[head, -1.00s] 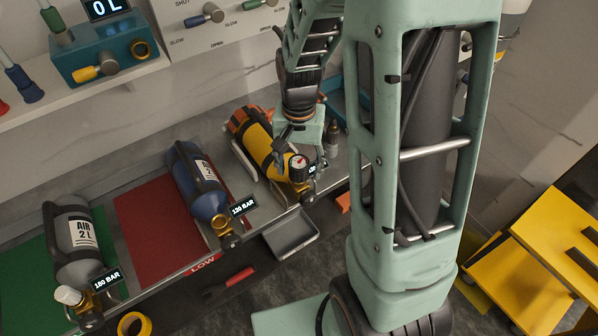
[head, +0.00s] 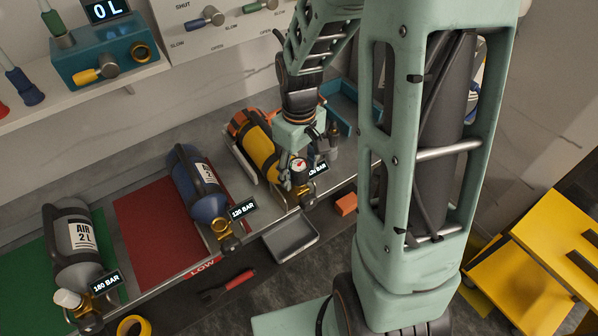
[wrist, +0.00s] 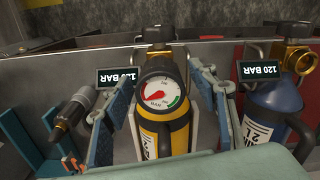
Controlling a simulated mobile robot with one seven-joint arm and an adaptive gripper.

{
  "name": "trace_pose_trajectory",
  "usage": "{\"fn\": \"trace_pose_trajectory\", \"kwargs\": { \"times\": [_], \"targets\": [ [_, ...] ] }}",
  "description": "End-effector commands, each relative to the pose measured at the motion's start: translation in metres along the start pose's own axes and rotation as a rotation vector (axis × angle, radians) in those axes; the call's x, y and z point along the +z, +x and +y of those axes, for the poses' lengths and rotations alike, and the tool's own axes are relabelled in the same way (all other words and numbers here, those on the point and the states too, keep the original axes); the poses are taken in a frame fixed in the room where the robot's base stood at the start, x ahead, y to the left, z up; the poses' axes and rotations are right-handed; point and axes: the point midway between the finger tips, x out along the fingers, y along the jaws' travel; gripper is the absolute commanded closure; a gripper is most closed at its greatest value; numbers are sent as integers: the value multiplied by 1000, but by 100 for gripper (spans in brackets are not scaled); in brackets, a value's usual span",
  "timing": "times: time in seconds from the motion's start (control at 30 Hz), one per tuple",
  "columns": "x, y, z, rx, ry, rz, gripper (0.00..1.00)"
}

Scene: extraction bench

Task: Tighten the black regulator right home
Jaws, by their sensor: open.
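The black regulator (wrist: 154,36) stands on the neck of the yellow cylinder (head: 262,152), with a round gauge (head: 299,165) facing the wrist camera. The gauge face (wrist: 158,92) is white with red and green bands. How far the regulator is screwed in cannot be told. My gripper (head: 295,178) is at the cylinder's valve end. In the wrist view my gripper (wrist: 157,70) is open, one blue finger on each side of the gauge. A gap shows beside the gauge on both sides; contact further back is hidden.
A blue cylinder (head: 205,192) lies left on a red mat (head: 140,225), and a grey cylinder (head: 73,240) on a green mat. A grey tray (head: 290,238) and orange block (head: 346,204) are near the front edge. A dark upright fitting (wrist: 75,108) stands close beside one finger.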

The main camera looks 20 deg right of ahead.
Motion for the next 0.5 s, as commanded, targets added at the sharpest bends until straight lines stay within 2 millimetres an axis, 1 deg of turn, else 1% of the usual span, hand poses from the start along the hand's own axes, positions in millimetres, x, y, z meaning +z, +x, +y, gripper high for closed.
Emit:
{"fn": "trace_pose_trajectory", "kwargs": {
  "times": [0.07, 0.4, 0.5],
  "targets": [
    [0, 0, 0, 0, 1, 0, 48],
    [0, 0, 0, 0, 3, 0, 85],
    [0, 0, 0, 1, 3, 1, 94]
  ]
}}
